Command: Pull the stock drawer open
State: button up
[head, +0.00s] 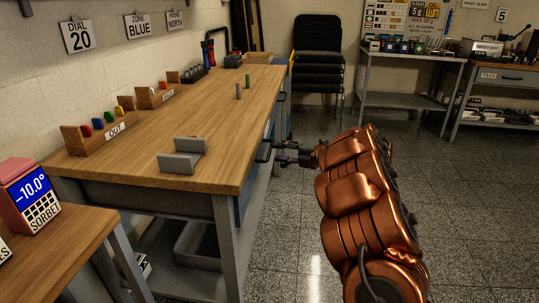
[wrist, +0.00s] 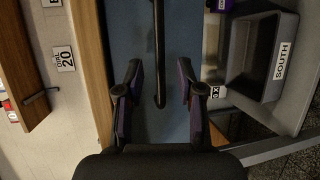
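The stock drawer's blue front (wrist: 130,30) fills the middle of the wrist view, under the wooden bench top. Its dark bar handle (wrist: 159,55) runs between my fingers, and the handle also shows in the head view (head: 264,153) at the bench's right side. The drawer looks shut, though its edges are mostly hidden. My gripper (wrist: 160,68) is open, one finger on each side of the handle, with a visible gap to both. In the head view my gripper (head: 278,154) is right at the handle.
The workbench (head: 225,110) carries a grey holder (head: 182,160), wooden racks with coloured keys, and two small pegs. In the wrist view a grey bin (wrist: 252,60) marked SOUTH is beside the drawer. Open floor (head: 290,220) is right of the bench. Stacked chairs (head: 316,60) stand behind.

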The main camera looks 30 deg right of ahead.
aim_at(270, 149)
jog(key=shift+b+x, duration=0.4)
jog(key=shift+x, duration=1.9)
grip_shut()
